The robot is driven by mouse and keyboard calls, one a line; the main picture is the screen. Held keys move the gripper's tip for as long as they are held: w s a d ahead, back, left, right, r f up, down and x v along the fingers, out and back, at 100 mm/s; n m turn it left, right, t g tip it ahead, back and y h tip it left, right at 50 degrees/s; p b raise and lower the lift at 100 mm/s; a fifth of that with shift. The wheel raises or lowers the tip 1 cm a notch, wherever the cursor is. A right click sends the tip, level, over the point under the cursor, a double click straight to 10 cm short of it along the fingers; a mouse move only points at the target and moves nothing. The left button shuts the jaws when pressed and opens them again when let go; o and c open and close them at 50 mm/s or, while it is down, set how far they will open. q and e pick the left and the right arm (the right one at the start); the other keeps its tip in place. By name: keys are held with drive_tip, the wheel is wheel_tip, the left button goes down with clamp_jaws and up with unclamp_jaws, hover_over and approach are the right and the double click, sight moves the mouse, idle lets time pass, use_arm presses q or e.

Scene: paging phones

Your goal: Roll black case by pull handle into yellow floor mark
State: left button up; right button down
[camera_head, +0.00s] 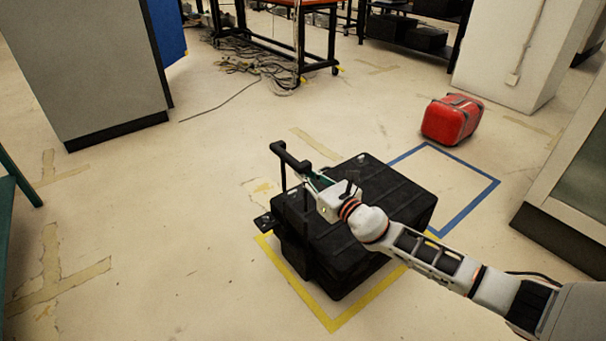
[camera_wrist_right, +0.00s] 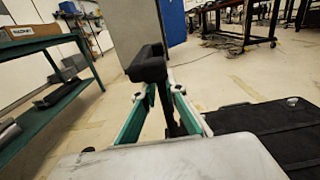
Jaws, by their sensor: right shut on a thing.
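The black case (camera_head: 325,262) stands over the yellow floor mark (camera_head: 309,300). Yellow lines show at its left and front sides, with a bare strip of floor at the front corner. The mark's far side is hidden behind the case, so I cannot tell whether the whole base is inside. The pull handle (camera_head: 290,158) is extended upward at the case's left end. My right gripper (camera_head: 306,174) is shut on the handle; in the right wrist view, its green fingers (camera_wrist_right: 160,100) straddle the handle's post below the black grip (camera_wrist_right: 148,66). My left gripper is not in view.
A blue floor mark (camera_head: 470,207) lies behind and right of the case, with a red case (camera_head: 452,119) at its far edge. A grey cabinet (camera_head: 85,60) stands at the back left. Cables (camera_head: 250,60) lie under a workbench. Floor left of the case is clear.

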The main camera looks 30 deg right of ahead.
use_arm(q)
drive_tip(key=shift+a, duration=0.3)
use_arm(e)
drive_tip(key=shift+w+a+r, duration=0.1)
drive_tip(key=shift+a+r, duration=0.15)
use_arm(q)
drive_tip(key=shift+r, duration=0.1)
use_arm(e)
drive_tip(key=c, duration=2.1)
unclamp_jaws()
drive_tip(key=shift+o, duration=0.6)
drive_tip(key=shift+f, duration=0.15)
drive_tip(key=s+d, duration=0.1)
drive_tip(key=s, duration=1.1)
drive_tip(key=shift+d, duration=0.2)
